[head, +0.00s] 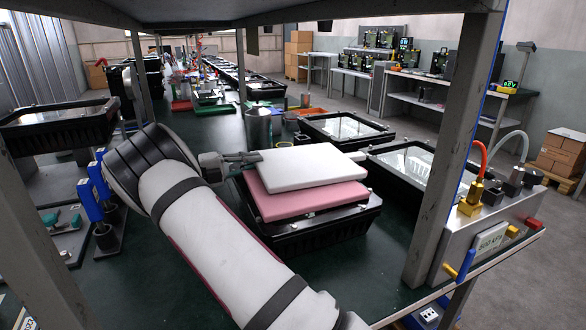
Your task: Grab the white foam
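The white foam (306,166) is a flat slab above a pink foam slab (308,197), turned a little relative to it. I cannot tell whether it rests on the pink slab or is slightly raised. The pink slab lies on a black floodlight housing (318,226) on the dark green bench. My gripper (255,157) comes in from the left, with its fingertips at the white foam's left edge. The fingers are small and partly overlap the edge, so their grip on the foam is unclear.
Glass-fronted floodlight housings (345,127) stand behind and to the right. A metal canister (258,127) stands behind my gripper. A grey shelf post (449,150) rises at right, near a control box with hoses (490,240). Bare bench (370,270) shows in front of the housing.

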